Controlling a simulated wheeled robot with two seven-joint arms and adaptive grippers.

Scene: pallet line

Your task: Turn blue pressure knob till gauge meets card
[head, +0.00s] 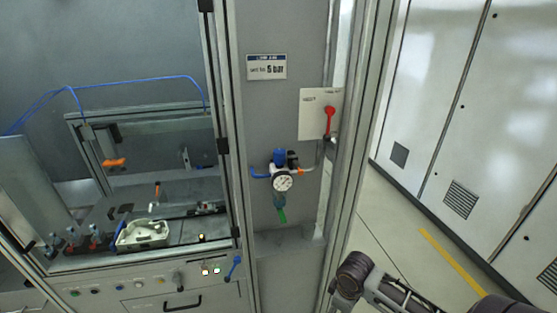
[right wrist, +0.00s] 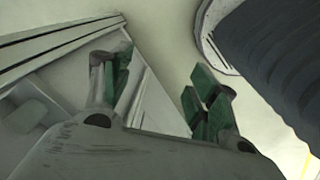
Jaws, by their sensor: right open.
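The blue pressure knob (head: 279,156) sits on top of the regulator on the grey panel. The round white gauge (head: 283,182) is just below it; its needle is too small to read. The card (head: 267,67) higher on the panel reads 5 bar. My right arm enters at the lower right of the head view, below and to the right of the regulator; its fingertips are not clear there. In the right wrist view my right gripper (right wrist: 160,85) is open and empty, its green-padded fingers apart. My left gripper is not in view.
A red-handled valve (head: 329,117) with a white tag (head: 312,112) is right of the card. A green-tipped bowl (head: 280,212) hangs under the gauge. Metal frame posts flank the panel. At left is a workstation with a white tray (head: 142,247). Floor at right is clear.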

